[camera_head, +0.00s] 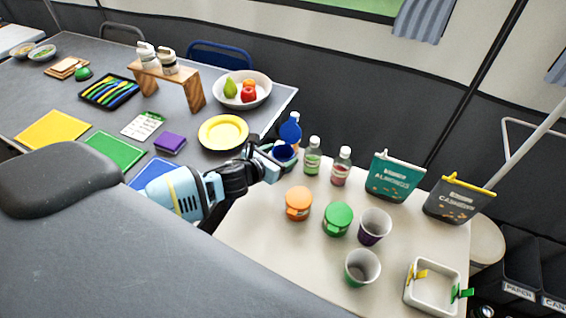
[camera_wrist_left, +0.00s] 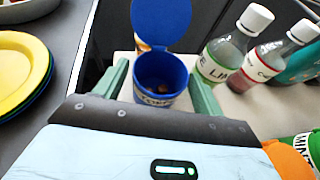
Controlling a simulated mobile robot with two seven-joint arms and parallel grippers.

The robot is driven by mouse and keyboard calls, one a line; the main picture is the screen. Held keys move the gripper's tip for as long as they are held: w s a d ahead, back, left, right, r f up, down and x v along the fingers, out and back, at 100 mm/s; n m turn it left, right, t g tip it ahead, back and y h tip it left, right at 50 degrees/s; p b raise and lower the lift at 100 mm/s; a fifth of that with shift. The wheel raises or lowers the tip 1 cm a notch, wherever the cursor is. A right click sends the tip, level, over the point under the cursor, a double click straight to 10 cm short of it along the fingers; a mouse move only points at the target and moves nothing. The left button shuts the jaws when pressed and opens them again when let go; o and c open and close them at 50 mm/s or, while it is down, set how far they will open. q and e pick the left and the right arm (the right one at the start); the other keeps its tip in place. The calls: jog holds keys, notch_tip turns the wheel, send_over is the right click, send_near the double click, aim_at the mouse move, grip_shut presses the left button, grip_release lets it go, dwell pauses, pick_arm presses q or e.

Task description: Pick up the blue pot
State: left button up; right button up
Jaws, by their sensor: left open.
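The blue pot (camera_wrist_left: 160,85) is a small round container with a label and a blue lid (camera_wrist_left: 165,22) standing open. In the left wrist view it is between the two fingers of my left gripper (camera_wrist_left: 158,90), which is open around it. In the head view the blue pot (camera_head: 283,152) is at the far left corner of the cream table, partly hidden by my left gripper (camera_head: 277,158). Whether the fingers touch the pot cannot be told. My right gripper is not in view.
Right of the pot stand two clear bottles (camera_head: 312,156), then a green pouch (camera_head: 393,178). Orange (camera_head: 298,203) and green (camera_head: 338,218) containers, cups (camera_head: 374,226) and a white bin (camera_head: 433,287) stand nearer. The grey table (camera_head: 215,155) with a yellow plate stack (camera_head: 223,132) is left.

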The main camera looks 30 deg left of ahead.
aim_at(291, 142)
pick_arm(q)
jog(key=shift+x, duration=0.85)
jog(key=shift+f, duration=0.1)
jog(key=c, duration=0.8)
jog(key=shift+r+p, duration=0.3)
jog(key=shift+r, duration=1.4)
jog(key=shift+s+r, duration=0.2)
jog(key=s, duration=0.5)
jog(key=s+d+r, duration=0.1)
jog(key=s, duration=0.4)
jog(key=s+d, duration=0.1)
jog(key=s, duration=0.4)
jog(key=shift+s+d+r, duration=0.15)
jog(key=shift+s+d, duration=0.1)
